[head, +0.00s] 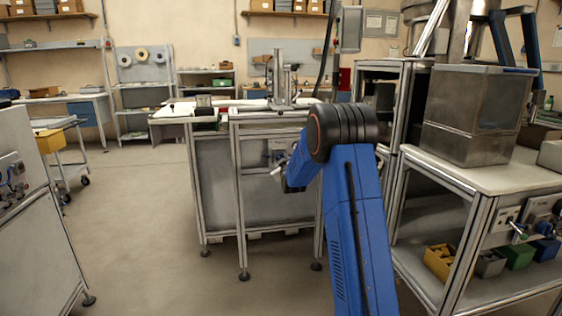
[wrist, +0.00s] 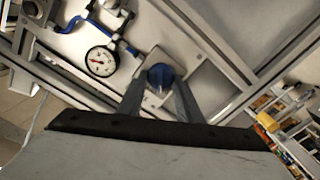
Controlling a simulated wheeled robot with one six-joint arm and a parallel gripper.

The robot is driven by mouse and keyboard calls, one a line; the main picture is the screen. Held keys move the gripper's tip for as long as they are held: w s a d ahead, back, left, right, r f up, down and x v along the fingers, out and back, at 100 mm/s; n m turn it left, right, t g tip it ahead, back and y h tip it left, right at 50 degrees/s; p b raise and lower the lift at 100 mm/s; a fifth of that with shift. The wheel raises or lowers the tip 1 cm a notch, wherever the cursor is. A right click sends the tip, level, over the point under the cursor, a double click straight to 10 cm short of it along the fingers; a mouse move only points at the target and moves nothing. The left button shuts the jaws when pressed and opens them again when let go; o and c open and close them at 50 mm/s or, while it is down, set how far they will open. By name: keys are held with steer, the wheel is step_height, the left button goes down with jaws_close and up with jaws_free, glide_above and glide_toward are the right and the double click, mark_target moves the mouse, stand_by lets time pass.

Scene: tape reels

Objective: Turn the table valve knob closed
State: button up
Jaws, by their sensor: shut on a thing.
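In the wrist view, a blue valve knob (wrist: 160,77) sits on a pale plate on a metal-framed panel. My gripper (wrist: 160,92) is shut on the knob, with one grey finger on each side of it. The knob's lower part is partly hidden by the fingers. In the head view my blue arm reaches toward the front of the middle table (head: 215,185). The gripper and the knob cannot be made out there.
A round white pressure gauge (wrist: 100,62) and a blue hose (wrist: 72,24) are on the panel left of the knob. In the head view, a bench (head: 480,178) with a metal box (head: 468,130) stands close on the right. Open floor lies to the left.

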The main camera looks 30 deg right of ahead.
steer(key=shift+a+f+n, duration=0.1)
steer(key=shift+a+n, duration=0.05)
steer(key=shift+n, duration=4.75)
steer(key=o, duration=1)
steer(key=shift+o, duration=0.2)
steer(key=v, duration=1.7)
steer(key=shift+s, duration=0.2)
